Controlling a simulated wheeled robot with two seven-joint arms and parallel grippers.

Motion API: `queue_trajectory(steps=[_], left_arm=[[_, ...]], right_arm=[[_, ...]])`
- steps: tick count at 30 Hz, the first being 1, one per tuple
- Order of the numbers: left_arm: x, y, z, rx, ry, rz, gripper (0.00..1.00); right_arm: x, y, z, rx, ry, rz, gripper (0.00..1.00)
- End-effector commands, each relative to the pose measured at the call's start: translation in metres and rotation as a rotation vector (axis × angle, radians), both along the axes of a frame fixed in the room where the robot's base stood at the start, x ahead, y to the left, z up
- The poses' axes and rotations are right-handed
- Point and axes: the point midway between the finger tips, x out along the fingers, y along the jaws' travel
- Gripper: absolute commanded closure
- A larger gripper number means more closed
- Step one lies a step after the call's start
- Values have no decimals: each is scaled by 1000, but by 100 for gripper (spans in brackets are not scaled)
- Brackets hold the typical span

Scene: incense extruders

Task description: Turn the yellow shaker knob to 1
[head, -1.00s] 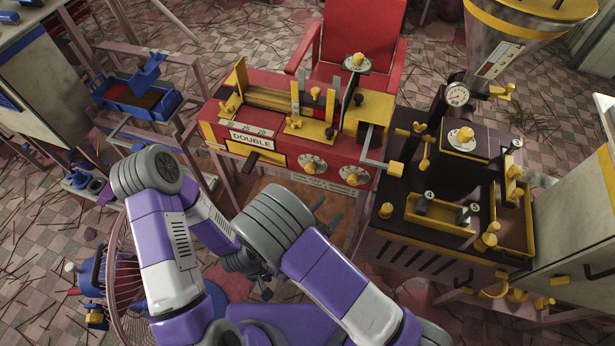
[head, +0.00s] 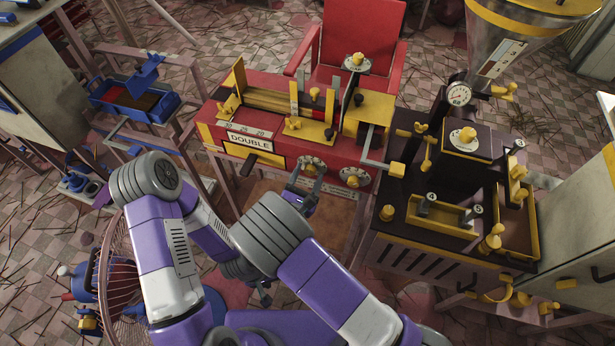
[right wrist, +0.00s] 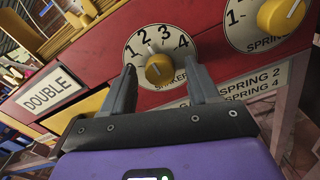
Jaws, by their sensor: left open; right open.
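The yellow shaker knob (right wrist: 159,69) sits on a white round dial marked 1 to 4, on the red machine's front (right wrist: 207,50). Its exact pointing is hard to read. In the head view the shaker knob (head: 309,169) is just above my right gripper (head: 305,188). In the right wrist view my right gripper (right wrist: 163,88) is open and empty, its two fingers apart, left and right of the knob in the picture. The fingers hide part of the shaker label. My left gripper (head: 265,294) is low, mostly hidden behind my arm, open.
A second yellow knob (right wrist: 282,13), the spring knob, is on a dial to the right. A "DOUBLE" sign (right wrist: 50,94) is to the left. A dark machine with a hopper (head: 455,200) stands at right, and a blue tray (head: 135,101) at left.

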Motion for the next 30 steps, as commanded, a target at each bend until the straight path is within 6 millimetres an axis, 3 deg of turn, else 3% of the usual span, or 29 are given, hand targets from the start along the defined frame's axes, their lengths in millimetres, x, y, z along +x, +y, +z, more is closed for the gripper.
queue_trajectory(steps=[4,15,23,30], left_arm=[[0,0,0,0,0,0,40],[0,0,0,0,0,0,40],[0,0,5,0,0,0,40],[0,0,20,0,0,0,40]], right_arm=[[0,0,0,0,0,-1,43],[0,0,0,0,0,-1,96],[-1,0,1,-37,12,-1,96],[-1,0,2,-169,55,-1,96]])
